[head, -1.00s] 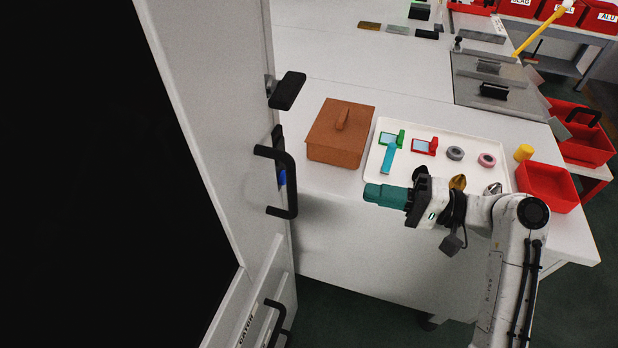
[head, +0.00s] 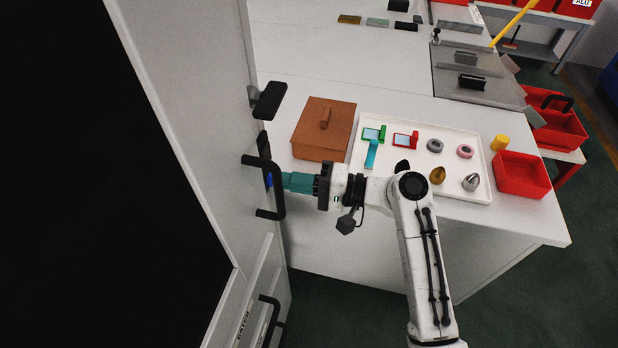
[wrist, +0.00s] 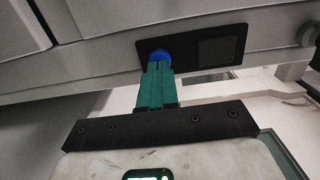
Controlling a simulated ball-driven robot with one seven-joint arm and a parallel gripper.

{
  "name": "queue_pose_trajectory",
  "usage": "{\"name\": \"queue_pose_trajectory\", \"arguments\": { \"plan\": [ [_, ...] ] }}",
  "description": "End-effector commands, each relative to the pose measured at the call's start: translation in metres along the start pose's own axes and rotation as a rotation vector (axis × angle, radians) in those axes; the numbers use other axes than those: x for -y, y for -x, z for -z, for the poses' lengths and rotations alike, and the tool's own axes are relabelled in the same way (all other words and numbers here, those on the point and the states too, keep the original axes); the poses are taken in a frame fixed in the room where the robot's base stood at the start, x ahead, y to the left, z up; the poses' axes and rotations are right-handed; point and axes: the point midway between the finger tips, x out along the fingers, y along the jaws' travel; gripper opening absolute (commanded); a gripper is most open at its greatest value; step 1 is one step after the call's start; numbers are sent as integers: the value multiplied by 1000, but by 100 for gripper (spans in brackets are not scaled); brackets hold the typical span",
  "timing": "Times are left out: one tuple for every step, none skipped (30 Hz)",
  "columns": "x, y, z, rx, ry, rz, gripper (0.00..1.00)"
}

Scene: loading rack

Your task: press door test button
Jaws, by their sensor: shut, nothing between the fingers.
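The blue door test button (wrist: 160,55) sits on a black panel (wrist: 215,48) on the grey door frame in the wrist view. In the head view a sliver of the blue button (head: 269,181) shows behind the black door handle. My gripper (head: 285,181) has teal fingers, shut and empty, pointing left at the button. In the wrist view the teal fingertips (wrist: 159,66) overlap the button's lower part and look to be at it. I cannot tell whether they touch it or whether it is pushed in.
The black door handle (head: 277,190) stands close beside my fingertips. A brown lidded box (head: 318,148) and a white tray (head: 455,135) with small parts lie on the table behind my arm. A red bin (head: 522,176) is at the right.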

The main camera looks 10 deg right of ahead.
Motion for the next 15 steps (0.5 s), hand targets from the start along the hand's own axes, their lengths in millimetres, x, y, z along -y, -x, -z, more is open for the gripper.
{"name": "queue_pose_trajectory", "arguments": {
  "plan": [
    [0,-2,0,1,0,0,0],
    [0,-3,0,1,0,0,0],
    [0,-3,0,0,1,0,0],
    [0,-4,0,0,1,0,0],
    [0,-4,0,0,1,0,0],
    [0,-4,0,0,1,0,0],
    [0,-4,0,0,1,0,0],
    [0,-3,0,0,1,0,0],
    [0,-3,0,0,1,0,0],
    [0,-3,0,0,1,0,0],
    [0,-3,0,0,1,0,0],
    [0,-4,0,0,1,0,0],
    [0,-6,0,1,1,0,0],
    [0,-8,0,1,1,1,0],
    [0,-13,0,2,2,1,0]
  ]
}}
